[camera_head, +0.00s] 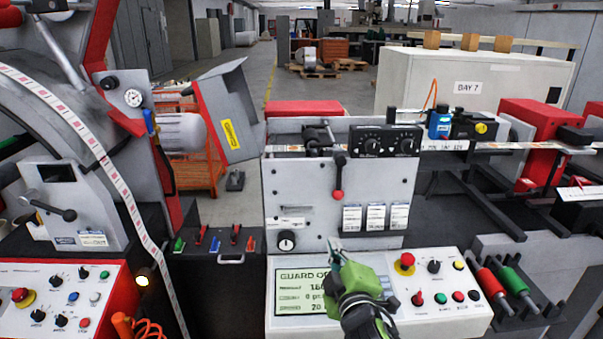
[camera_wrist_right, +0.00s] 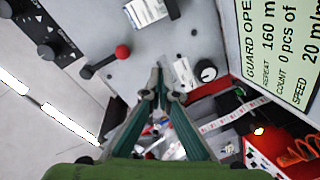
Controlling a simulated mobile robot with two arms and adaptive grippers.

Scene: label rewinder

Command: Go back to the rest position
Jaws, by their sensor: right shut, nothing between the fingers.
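My right gripper (camera_head: 335,247), green with dark slim fingers, reaches in from the bottom centre in the head view. It is in front of the label rewinder's grey front panel (camera_head: 310,185) and overlaps the right part of the display (camera_head: 300,291). In the right wrist view the gripper's fingers (camera_wrist_right: 163,75) come together at the tips, with nothing held between them. Whether the tips touch the panel cannot be told. The display reads "GUARD OPE", its end hidden by my gripper in the head view. My left gripper is not in view.
A red-knobbed lever (camera_head: 338,193) and a black dial (camera_head: 286,241) stick out near my right gripper. A red emergency button (camera_head: 404,262) and coloured buttons are to its right. A tilted grey guard (camera_head: 228,108) stands raised at the left. Red and green rollers (camera_head: 512,280) lie at right.

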